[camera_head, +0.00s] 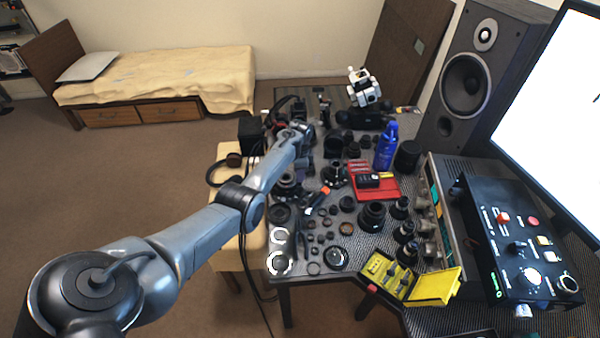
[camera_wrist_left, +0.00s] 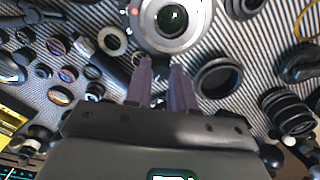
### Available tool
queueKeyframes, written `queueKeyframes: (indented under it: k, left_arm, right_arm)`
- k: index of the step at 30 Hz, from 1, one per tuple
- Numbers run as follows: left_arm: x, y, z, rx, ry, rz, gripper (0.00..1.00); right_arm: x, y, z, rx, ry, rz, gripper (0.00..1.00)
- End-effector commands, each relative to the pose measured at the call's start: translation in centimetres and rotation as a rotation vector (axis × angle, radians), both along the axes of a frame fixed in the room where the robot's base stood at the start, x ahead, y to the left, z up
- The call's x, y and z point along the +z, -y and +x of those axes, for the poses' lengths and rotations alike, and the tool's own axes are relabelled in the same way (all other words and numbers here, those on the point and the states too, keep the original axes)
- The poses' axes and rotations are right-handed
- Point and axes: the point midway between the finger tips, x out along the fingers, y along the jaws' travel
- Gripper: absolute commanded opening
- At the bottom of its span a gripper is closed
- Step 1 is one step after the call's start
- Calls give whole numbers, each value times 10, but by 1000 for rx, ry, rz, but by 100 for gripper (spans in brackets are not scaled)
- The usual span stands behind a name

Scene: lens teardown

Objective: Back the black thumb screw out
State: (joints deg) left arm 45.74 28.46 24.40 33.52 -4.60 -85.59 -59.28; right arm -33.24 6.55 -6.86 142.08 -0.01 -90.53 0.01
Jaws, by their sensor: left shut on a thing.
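My left gripper (camera_wrist_left: 161,66) points at a lens with a silver mount ring (camera_wrist_left: 165,38) in the left wrist view. Its two dark purple fingers are close together, with a narrow gap between them, and their tips sit at the near edge of the ring. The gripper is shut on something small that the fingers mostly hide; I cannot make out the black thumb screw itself. In the head view my left arm reaches in from the left to the far left part of the table, and the gripper there is small and hard to separate from the dark parts. My right gripper is not in view.
Dark lenses and rings crowd the table, including a black ring (camera_wrist_left: 217,79) right of the fingers. A red tray (camera_head: 383,190), a blue bottle (camera_head: 385,148), a yellow case (camera_head: 432,288) and a control box (camera_head: 520,240) stand right of the arm. Little table is clear.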

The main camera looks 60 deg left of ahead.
Motion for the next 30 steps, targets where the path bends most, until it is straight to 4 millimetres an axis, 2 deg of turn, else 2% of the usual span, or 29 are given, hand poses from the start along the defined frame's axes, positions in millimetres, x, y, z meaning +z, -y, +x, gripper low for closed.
queueKeyframes:
  k: [21, 30]
  left_arm:
    - [1, 0, 0, 494, 0, -1, 0]
    - [1, 0, 0, 613, 2, -1, 0]
  right_arm:
    - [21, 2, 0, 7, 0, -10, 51]
    - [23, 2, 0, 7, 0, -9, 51]
